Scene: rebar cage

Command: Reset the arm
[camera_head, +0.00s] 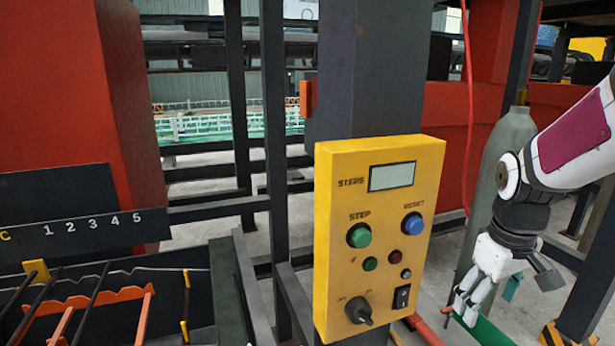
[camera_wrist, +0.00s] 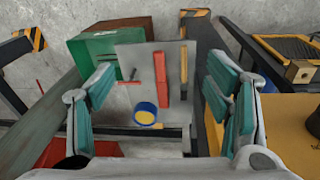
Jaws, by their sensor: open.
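My arm (camera_head: 570,140) comes in from the right edge in the head view and bends downward at the elbow. My gripper (camera_head: 467,308) points down, to the right of the yellow control box (camera_head: 334,190). It is open and apart from the box. In the wrist view my gripper (camera_wrist: 160,98) shows its two teal-padded fingers spread wide, with nothing between the pads. The box carries a small display, a green STEP button (camera_head: 359,235), a blue RESET button (camera_head: 412,223), a rotary knob (camera_head: 358,309) and a black switch (camera_head: 401,297).
Below my gripper, a grey board (camera_wrist: 136,62) holds a red bar (camera_wrist: 160,78) and a blue ring with a yellow centre (camera_wrist: 145,114). A green box (camera_wrist: 92,48) stands beside it. A grey cylinder (camera_head: 502,150) stands behind my arm. A rack with orange bars (camera_head: 85,300) is at left.

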